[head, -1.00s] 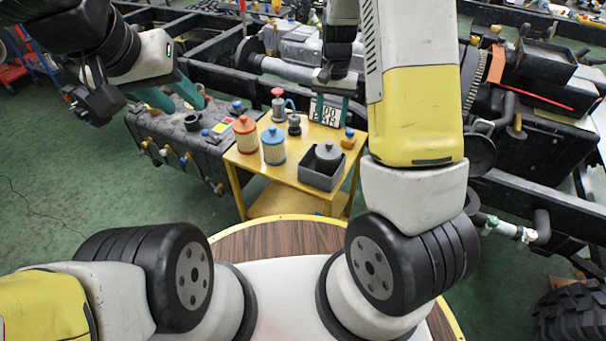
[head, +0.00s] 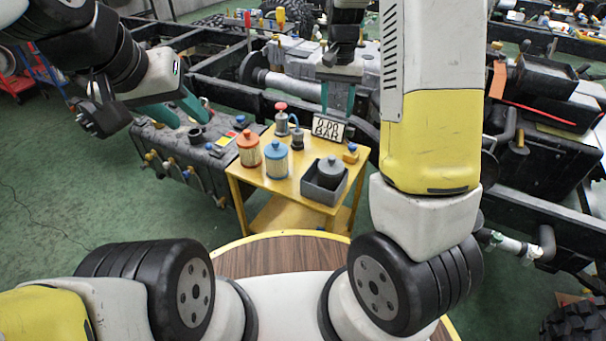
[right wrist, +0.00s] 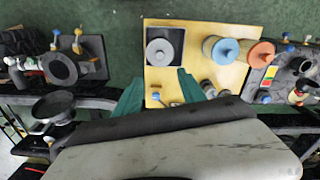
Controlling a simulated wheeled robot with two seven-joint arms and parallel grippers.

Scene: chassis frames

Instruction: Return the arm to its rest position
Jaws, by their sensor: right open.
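My right gripper (head: 337,112) hangs beyond the far edge of the yellow table in the head view, just behind the small 0.00 BAR display (head: 328,128). Its two teal fingers are apart with nothing between them. In the right wrist view the open fingers (right wrist: 160,82) show over the table's edge. My left gripper (head: 192,120) is at the left, over the dark tank unit. Its teal fingers are apart and it holds nothing visible.
The yellow table (head: 262,178) carries an orange-topped filter (head: 248,150), a blue-topped filter (head: 276,160), a red-capped part (head: 281,119) and a grey bin (head: 322,190) with a grey lidded part. A tank unit (head: 195,145) and chassis rails lie close by.

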